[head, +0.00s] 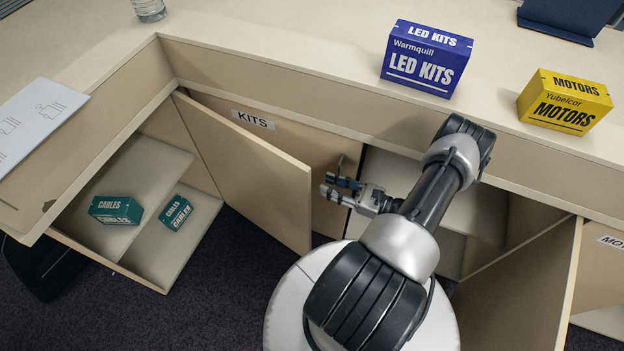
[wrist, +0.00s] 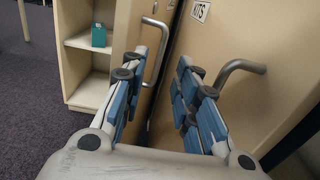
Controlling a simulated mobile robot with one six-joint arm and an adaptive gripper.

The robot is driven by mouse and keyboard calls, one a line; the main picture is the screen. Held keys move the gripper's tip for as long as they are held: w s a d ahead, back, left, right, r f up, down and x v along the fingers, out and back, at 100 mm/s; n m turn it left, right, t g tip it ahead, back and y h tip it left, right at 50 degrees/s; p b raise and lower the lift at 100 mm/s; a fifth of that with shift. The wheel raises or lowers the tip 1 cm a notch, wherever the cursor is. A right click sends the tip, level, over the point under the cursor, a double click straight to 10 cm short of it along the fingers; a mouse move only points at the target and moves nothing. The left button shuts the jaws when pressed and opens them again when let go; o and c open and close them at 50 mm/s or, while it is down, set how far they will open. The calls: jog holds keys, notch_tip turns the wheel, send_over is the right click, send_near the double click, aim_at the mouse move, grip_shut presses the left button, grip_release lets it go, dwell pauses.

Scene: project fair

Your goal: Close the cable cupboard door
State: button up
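The cable cupboard (head: 150,165) at the left stands open, with green CABLES boxes (head: 116,210) inside. Its beige door (head: 245,170) is swung far out to the right, in front of the KITS front. In the wrist view the door (wrist: 130,22) carries a bent metal handle (wrist: 155,50) on the face towards the KITS panel. My gripper (head: 343,190) is on that side of the door, near its free edge. In the wrist view my gripper (wrist: 172,85) is open, its blue-padded fingers apart. The handle shows just beside the left finger; I cannot tell whether they touch.
The KITS panel (wrist: 225,40) has its own handle (wrist: 240,68) close to my right finger. Another door (head: 530,285) stands open at the right. LED KITS (head: 425,62) and MOTORS (head: 563,102) boxes sit on the counter. Dark carpet (head: 210,290) lies clear at the lower left.

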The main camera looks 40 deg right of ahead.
jog(key=x, duration=0.6)
jog(key=shift+w+b, duration=0.3)
jog(key=shift+b, duration=0.15)
grip_shut()
dwell(0.3)
